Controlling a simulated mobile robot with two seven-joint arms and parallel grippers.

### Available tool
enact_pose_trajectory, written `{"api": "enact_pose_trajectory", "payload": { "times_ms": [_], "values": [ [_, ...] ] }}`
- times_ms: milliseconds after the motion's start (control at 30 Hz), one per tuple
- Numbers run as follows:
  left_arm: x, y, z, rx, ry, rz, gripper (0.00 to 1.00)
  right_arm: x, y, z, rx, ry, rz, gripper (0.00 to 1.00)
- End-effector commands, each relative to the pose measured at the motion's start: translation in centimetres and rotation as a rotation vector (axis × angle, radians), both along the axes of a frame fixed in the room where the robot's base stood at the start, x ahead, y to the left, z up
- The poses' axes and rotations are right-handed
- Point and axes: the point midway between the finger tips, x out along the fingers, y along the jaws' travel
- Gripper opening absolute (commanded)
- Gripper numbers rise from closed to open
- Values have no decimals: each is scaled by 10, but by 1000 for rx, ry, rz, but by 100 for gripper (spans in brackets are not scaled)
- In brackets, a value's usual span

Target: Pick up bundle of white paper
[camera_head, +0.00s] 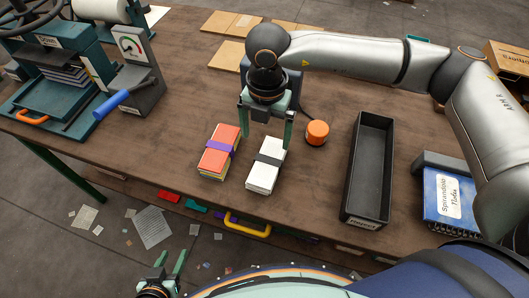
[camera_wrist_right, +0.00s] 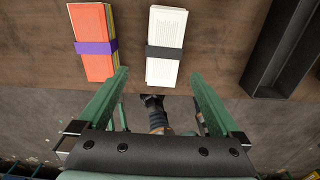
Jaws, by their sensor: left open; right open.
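The bundle of white paper (camera_head: 265,178) lies on the brown table with a dark band around its upper part. It also shows in the right wrist view (camera_wrist_right: 164,70), ahead of the fingertips. My right gripper (camera_head: 267,140) is open and empty, above the table near the far end of the bundle. In the right wrist view its two green fingers (camera_wrist_right: 158,76) are spread wide, with the bundle between their lines and apart from them. My left gripper (camera_head: 170,262) is open and empty, low at the bottom left, off the table's front edge.
An orange-red bundle with a purple band (camera_head: 217,158) lies just left of the white one. An orange round object (camera_head: 317,132) and a long black tray (camera_head: 348,197) stand to the right. A blue notebook (camera_head: 446,196) lies further right. A press (camera_head: 60,75) stands at the left.

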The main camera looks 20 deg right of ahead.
Motion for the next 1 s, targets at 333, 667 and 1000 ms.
{"api": "enact_pose_trajectory", "payload": {
  "times_ms": [333, 667, 1000],
  "values": [
    [0, 0, 6, 0, 1, 0, 50, 2, -5, -54, -20, -7, -12, 100],
    [0, 0, 13, 0, 1, 0, 50, -1, -6, -85, -17, -5, -10, 100],
    [0, 0, 16, 0, 1, 0, 50, -1, -7, -122, -16, -8, -9, 100]
  ]
}}
